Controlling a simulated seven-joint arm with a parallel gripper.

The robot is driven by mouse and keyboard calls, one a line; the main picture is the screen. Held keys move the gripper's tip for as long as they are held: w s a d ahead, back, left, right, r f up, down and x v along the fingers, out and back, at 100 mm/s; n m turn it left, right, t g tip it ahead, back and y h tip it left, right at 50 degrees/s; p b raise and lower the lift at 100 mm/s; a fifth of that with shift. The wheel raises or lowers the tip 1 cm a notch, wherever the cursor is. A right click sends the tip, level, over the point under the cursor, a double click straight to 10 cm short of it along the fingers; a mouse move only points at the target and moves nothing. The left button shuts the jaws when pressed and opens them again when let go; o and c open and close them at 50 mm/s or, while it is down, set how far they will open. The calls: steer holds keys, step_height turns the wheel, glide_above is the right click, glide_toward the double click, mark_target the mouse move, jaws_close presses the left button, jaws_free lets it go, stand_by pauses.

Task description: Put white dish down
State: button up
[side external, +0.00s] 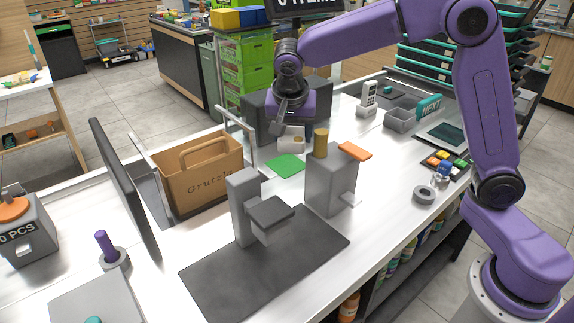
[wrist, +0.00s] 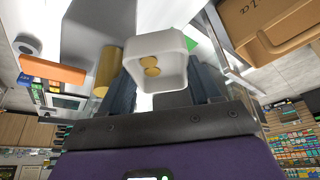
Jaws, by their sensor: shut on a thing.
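The white dish (wrist: 178,80) is a small square-walled dish between my dark fingers in the wrist view, with round golden pieces (wrist: 151,66) inside. My gripper (wrist: 163,92) is shut on it. In the side view the dish (side external: 291,147) shows small and pale, below my gripper (side external: 285,132) and behind the green square (side external: 286,165) on the counter. My fingers partly cover it there. I cannot tell whether its base touches the counter.
A brown paper bag (side external: 203,178) stands left. A grey stand (side external: 243,207) rises from a dark mat (side external: 260,275) in front.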

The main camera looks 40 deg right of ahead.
glide_above(288, 162)
steer(key=s+a, duration=0.1)
steer(key=f, duration=1.6)
steer(key=shift+s+a+f, duration=0.1)
steer(key=shift+a+f, duration=0.15)
steer(key=shift+f, duration=0.1)
steer(key=shift+f, duration=0.15)
steer(key=o, duration=1.1)
steer(key=shift+o, duration=0.2)
steer(key=v, duration=1.2)
